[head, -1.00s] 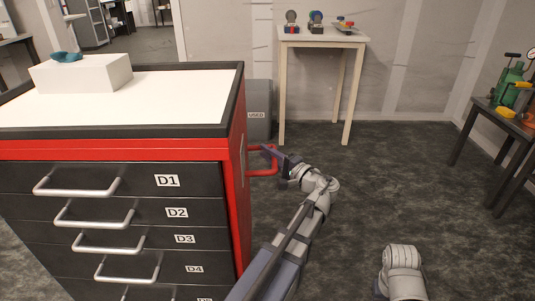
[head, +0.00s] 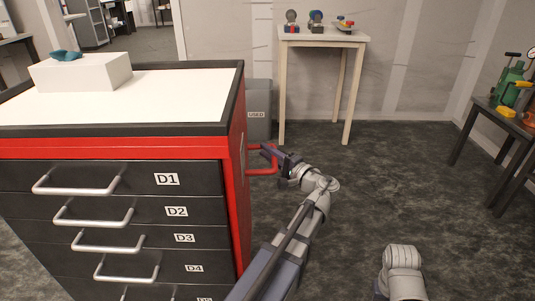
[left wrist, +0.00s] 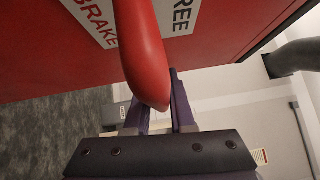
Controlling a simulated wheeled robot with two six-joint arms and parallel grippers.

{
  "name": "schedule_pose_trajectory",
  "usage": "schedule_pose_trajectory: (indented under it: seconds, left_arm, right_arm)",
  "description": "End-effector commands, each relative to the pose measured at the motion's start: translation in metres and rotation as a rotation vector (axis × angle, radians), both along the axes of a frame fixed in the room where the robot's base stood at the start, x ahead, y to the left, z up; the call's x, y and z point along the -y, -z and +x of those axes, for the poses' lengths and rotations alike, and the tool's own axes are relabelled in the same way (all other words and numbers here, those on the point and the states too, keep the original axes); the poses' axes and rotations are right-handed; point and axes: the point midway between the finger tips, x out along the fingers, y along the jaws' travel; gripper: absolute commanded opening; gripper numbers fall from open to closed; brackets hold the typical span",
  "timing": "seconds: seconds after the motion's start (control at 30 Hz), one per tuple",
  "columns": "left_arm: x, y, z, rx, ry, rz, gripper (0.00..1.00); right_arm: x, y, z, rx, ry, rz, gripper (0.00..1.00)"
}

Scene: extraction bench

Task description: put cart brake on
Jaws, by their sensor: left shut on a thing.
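The black and red drawer cart (head: 237,180) stands at the left with a white top. A red bar (head: 262,172) sticks out from its right side in the head view. My left gripper (head: 273,156) is at that bar. In the left wrist view a red lever (left wrist: 143,50) runs down between the fingers of my left gripper (left wrist: 160,110), which is shut on it. The lever crosses the cart's red side panel between a BRAKE label (left wrist: 97,22) and a FREE label (left wrist: 181,15). My right gripper is out of view.
A grey bin (head: 258,100) marked USED stands behind the cart. A small pale table (head: 325,38) with several items is at the back. A dark table (head: 510,122) with a green device is at the right. The floor between is clear.

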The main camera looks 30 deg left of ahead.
Motion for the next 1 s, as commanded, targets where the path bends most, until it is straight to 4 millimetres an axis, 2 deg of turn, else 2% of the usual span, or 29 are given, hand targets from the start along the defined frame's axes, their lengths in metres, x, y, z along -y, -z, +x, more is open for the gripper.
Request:
schedule_pose_trajectory:
  seconds: [0.2,0.5,0.63,1.0]
  left_arm:
    - [0.0,0.017,0.0,-0.059,0.002,0.094,0.0]
    - [-0.002,0.03,-0.002,-0.167,0.0,0.27,0.0]
    - [-0.002,0.03,-0.002,-0.194,0.0,0.315,0.0]
    - [-0.004,0.033,-0.003,-0.198,0.001,0.322,0.0]
  right_arm:
    - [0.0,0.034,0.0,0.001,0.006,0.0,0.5]
    - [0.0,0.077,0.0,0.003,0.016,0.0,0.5]
    - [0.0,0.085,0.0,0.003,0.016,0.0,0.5]
    - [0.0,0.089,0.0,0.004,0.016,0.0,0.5]
